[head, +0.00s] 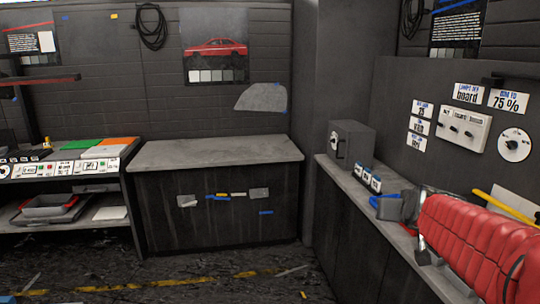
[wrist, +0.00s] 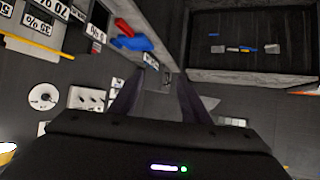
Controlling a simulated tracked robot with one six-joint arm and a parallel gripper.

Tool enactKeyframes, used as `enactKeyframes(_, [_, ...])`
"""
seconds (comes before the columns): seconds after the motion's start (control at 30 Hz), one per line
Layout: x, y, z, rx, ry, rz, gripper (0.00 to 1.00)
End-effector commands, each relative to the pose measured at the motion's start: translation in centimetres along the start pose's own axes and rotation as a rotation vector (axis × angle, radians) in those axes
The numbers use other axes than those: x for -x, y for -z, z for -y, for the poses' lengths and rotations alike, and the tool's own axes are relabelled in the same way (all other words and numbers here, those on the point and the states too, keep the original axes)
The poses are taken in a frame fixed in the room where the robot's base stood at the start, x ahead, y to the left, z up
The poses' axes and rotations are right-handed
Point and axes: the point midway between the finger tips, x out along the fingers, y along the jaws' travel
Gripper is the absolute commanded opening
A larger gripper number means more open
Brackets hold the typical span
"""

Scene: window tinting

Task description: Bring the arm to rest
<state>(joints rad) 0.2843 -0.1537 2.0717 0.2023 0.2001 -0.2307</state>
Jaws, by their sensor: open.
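My gripper (wrist: 158,90) shows in the wrist view as two dark fingers standing apart, with nothing held between them. The wrist picture is upside down: signs and dial appear inverted. In the head view my red-sleeved arm reaches in from the lower right, above the right-hand counter (head: 345,180). A blue item (head: 386,200) lies on the counter near the arm's far end. In the wrist view a blue item (wrist: 132,43) with a red part beside it lies on the ledge, apart from the fingers.
A grey safe (head: 351,144) stands at the counter's far end. A switch panel (head: 465,129) and white dial (head: 514,145) are on the right wall. A bench (head: 215,150) stands at the back, a loaded shelf unit (head: 65,170) at left. The floor between is mostly open.

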Motion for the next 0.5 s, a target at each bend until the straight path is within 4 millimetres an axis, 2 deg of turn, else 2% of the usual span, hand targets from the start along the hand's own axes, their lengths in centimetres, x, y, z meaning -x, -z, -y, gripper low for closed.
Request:
enactKeyframes(0.03, [1.3,-0.9,1.2,0.009,0.02,0.021,0.42])
enactKeyframes(0.2, [5.2,-4.8,4.2,0.033,0.075,0.116,0.42])
enactKeyframes(0.5, [12.2,-12.6,7.8,0.085,0.142,0.285,0.42])
